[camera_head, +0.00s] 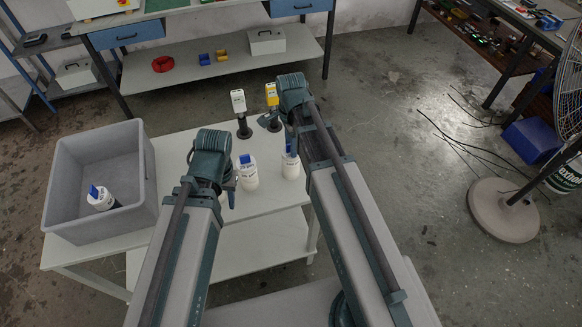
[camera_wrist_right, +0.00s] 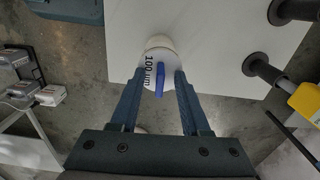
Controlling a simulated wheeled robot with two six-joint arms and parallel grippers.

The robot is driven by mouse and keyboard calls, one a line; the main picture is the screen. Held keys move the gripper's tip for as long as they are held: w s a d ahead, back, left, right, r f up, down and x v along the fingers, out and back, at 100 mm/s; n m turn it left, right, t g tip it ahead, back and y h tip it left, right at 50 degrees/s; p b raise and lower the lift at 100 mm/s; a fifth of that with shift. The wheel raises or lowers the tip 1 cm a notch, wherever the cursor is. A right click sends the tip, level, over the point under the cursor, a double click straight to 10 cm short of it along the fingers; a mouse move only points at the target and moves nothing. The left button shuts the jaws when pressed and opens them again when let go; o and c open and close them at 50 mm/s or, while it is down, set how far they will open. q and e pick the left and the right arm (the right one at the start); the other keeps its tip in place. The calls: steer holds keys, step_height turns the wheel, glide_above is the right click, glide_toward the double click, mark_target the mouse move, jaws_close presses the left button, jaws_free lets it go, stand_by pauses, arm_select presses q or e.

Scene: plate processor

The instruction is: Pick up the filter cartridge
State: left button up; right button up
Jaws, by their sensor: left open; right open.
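Several white filter cartridges with blue handles are in view. One cartridge (camera_head: 248,178) stands on the white table, and another cartridge (camera_head: 290,168) stands to its right, partly hidden by my right arm. A third cartridge (camera_head: 102,198) is inside the grey bin (camera_head: 62,205). In the right wrist view, a cartridge (camera_wrist_right: 149,62) marked "100 µm" lies between the fingers of my right gripper (camera_wrist_right: 155,76), which is open; contact cannot be told. My left gripper (camera_head: 230,190) is open beside the left standing cartridge, its fingers mostly hidden by its own wrist.
Two devices on black posts, one white (camera_head: 238,100) and one yellow (camera_head: 271,94), stand at the table's back edge. The bin fills the table's left end. A workbench (camera_head: 190,75) is behind. A fan (camera_head: 503,208) stands on the floor at right.

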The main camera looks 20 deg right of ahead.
jaws_close()
stand_by(1.4)
